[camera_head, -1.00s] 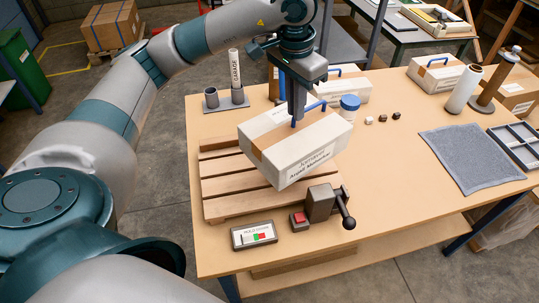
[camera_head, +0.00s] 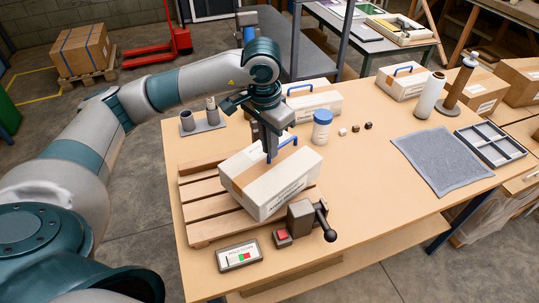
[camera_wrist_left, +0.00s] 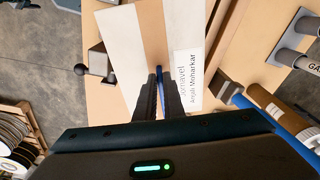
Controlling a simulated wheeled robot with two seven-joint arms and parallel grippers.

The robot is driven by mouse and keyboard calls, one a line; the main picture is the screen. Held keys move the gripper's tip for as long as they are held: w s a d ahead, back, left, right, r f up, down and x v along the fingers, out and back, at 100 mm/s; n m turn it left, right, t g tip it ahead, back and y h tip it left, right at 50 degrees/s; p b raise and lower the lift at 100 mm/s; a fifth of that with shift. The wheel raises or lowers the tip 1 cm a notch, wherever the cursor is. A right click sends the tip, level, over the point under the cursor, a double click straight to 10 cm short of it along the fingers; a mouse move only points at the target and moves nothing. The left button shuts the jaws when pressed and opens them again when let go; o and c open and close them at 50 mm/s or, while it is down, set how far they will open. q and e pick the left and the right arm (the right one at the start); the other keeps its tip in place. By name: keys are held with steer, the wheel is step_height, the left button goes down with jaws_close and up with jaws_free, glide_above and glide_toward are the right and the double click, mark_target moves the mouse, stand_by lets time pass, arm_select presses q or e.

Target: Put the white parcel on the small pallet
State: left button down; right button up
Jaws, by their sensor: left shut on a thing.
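The white parcel (camera_head: 282,190), a box with a brown tape band, a printed label and a blue handle (camera_head: 287,140), is over the right part of the small wooden pallet (camera_head: 196,191). My left gripper (camera_head: 270,152) comes down from above and is shut on the handle. The parcel's underside is at or just above the slats; I cannot tell whether it touches. In the left wrist view the fingers (camera_wrist_left: 159,82) close on the blue handle above the parcel (camera_wrist_left: 120,37). My right gripper is not in view.
A small press with a black lever (camera_head: 303,218) stands close to the parcel's near right. A gauge box (camera_head: 239,256) is at the front edge. A blue-lidded jar (camera_head: 322,127) and another white parcel (camera_head: 313,102) stand behind. A grey mat (camera_head: 440,160) lies right.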

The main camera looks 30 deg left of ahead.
mark_target(271, 167)
arm_select(q)
steer(key=shift+f+p, duration=0.55)
steer(key=shift+f, duration=0.15)
steer(key=shift+f+p, duration=0.4)
steer(key=shift+f, duration=1)
steer(key=c, duration=2.3)
jaws_free()
steer(key=shift+f, duration=0.1)
steer(key=o, duration=0.4)
steer(key=shift+o, duration=0.2)
steer(key=shift+s, duration=0.1)
